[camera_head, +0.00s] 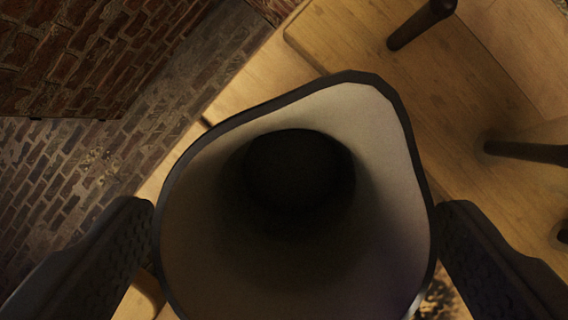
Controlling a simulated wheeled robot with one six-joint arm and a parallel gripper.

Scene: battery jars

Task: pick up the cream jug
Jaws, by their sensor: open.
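The cream jug (385,150) fills the middle of the view, seen from above. It has a dark rim, a pale inner wall and a dark, shadowed inside. Its rim narrows to a spout-like corner at the upper right. My gripper (297,215) is open, with one dark finger at the left of the jug and the other at the right. The jug stands between the fingers. Both fingers look very near its sides; I cannot tell whether they touch. The jug's outer body and base are hidden below its rim.
A wooden surface (440,90) lies under and behind the jug. Dark rod-like legs (422,24) show at the upper right, another (525,152) at the right. A brick wall (75,50) and brick floor (60,180) are at the left.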

